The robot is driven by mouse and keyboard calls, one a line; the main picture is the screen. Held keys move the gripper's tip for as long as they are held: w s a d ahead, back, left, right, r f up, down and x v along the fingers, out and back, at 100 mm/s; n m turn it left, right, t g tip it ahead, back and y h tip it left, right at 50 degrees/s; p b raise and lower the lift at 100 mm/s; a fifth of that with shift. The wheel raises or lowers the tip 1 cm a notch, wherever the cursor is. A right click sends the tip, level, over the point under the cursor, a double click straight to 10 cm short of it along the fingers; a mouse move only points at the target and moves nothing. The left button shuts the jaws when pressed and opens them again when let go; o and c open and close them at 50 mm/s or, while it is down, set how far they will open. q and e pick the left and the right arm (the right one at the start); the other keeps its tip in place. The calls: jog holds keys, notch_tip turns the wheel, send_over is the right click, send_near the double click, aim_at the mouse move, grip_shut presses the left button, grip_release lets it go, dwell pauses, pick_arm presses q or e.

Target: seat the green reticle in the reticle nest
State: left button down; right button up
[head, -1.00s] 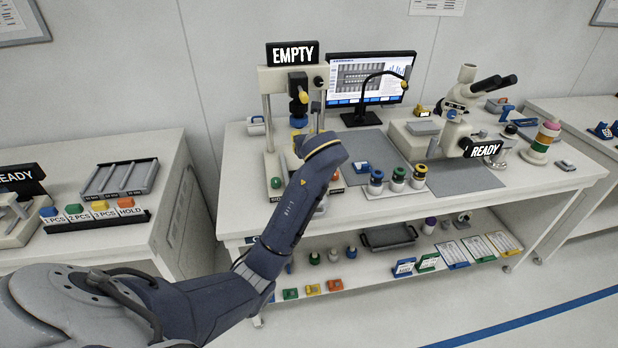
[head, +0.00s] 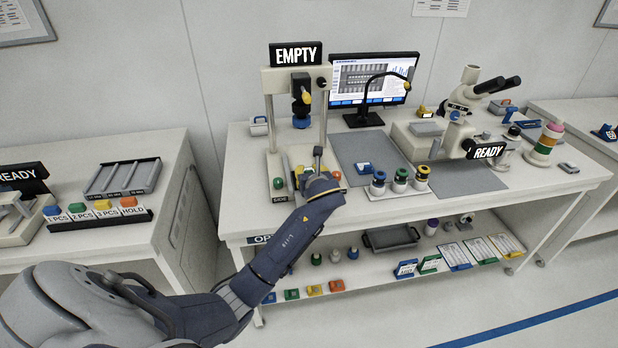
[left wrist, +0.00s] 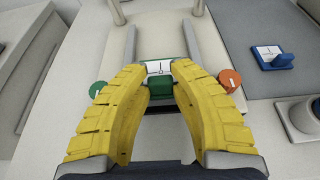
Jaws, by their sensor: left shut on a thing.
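My left gripper (left wrist: 160,95) is shut on the green reticle (left wrist: 158,86), a green block with a white marked plate on its far side. The reticle sits between the yellow fingers in the left wrist view. In the head view my left gripper (head: 316,168) is over the front of the stand under the EMPTY sign, and the reticle cannot be made out there. The pale base of the stand (left wrist: 160,35) lies beyond the reticle, between two grey rails. I cannot tell the reticle nest apart, or whether the reticle touches the base. My right gripper is not in view.
A green knob (left wrist: 97,89) and an orange knob (left wrist: 230,79) flank the fingers. A blue reticle-like piece (left wrist: 271,57) lies to the right on a grey mat (head: 357,148). A tray of capped jars (head: 399,187) stands nearby. The EMPTY stand's column (head: 270,125) rises behind the gripper.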

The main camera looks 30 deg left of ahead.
pick_arm(q)
jog(key=shift+f, duration=1)
jog(key=shift+f, duration=0.2)
jog(key=c, duration=1.2)
grip_release()
jog(key=shift+r, duration=0.1)
jog(key=shift+s+d+r, duration=0.1)
jog(key=shift+r, duration=0.05)
jog(key=v, duration=1.1)
jog(key=shift+s+d+r, duration=0.2)
jog(key=shift+s, duration=0.1)
